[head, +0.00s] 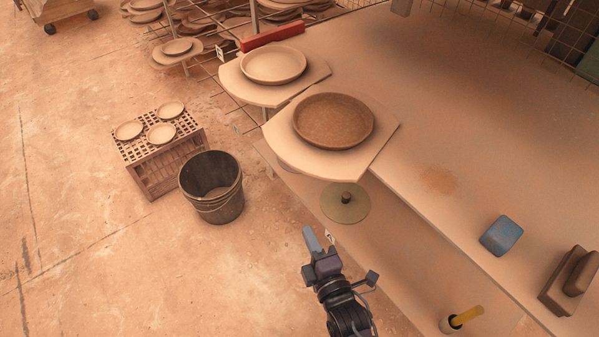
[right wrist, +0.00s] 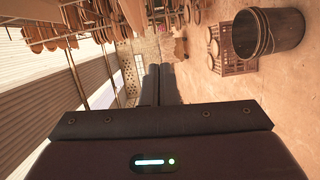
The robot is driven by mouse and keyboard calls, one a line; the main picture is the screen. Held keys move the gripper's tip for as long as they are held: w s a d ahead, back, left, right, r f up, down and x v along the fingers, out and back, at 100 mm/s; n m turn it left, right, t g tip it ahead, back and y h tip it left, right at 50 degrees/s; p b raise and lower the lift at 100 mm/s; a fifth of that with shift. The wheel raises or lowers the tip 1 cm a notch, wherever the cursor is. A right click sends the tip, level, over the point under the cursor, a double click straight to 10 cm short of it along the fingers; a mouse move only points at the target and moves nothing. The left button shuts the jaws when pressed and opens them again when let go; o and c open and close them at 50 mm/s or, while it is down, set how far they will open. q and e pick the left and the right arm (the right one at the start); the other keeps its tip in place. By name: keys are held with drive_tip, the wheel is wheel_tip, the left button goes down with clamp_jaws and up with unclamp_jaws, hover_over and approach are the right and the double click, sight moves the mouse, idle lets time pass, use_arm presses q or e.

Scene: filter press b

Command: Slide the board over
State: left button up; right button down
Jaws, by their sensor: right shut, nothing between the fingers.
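A pale board (head: 378,148) bearing a wide brown dish (head: 333,120) lies at the left end of the table, its left part sticking out past the table's edge. A second pale board (head: 312,76) with a lighter dish (head: 273,64) lies behind it. The frames do not show which board is meant. My right gripper (head: 310,238) is shut and empty, in front of and below the nearer board, apart from it. Its closed fingers also show in the right wrist view (right wrist: 158,84). My left gripper is not in view.
A round greenish disc (head: 345,203) sits below the nearer board. A dark bucket (head: 211,186) and a crate (head: 160,165) with small dishes stand on the floor at left. A blue block (head: 501,236) and brown blocks (head: 568,281) lie on the table's right side. The table's middle is clear.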

sight(307, 167)
drive_tip(key=w+a+r+p, duration=0.2)
drive_tip(key=w+r, duration=0.1)
drive_tip(key=w, duration=1)
drive_tip(key=shift+r+n+t, duration=0.15)
drive_tip(key=shift+n+t, duration=0.25)
drive_tip(key=w, duration=0.1)
drive_tip(key=w+d, duration=0.1)
drive_tip(key=w, duration=0.2)
drive_tip(key=shift+d, duration=0.35)
drive_tip(key=shift+s, duration=0.1)
drive_tip(key=shift+s, duration=0.1)
